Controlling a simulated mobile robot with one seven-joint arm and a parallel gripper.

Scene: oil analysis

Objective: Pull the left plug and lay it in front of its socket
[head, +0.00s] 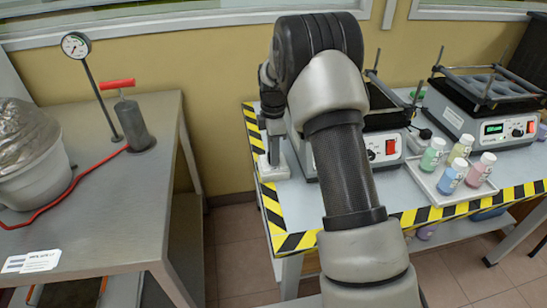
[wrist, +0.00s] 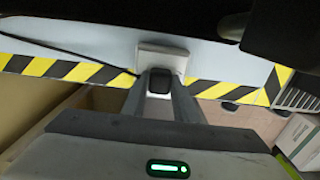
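In the wrist view a black plug (wrist: 160,80) sits between the fingertips of my gripper (wrist: 159,92), in front of a pale socket block (wrist: 162,58) on the light bench top. The fingers flank the plug closely; whether they press on it is not clear. A black cord (wrist: 70,53) runs in from the left towards the plug.
Two laboratory devices (head: 493,128) stand on the striped bench (head: 440,212), one partly behind my arm. A tray (head: 438,182) holds several coloured bottles. A grey table (head: 110,215) with a hand pump (head: 135,122) and gauge stands left, across a gap.

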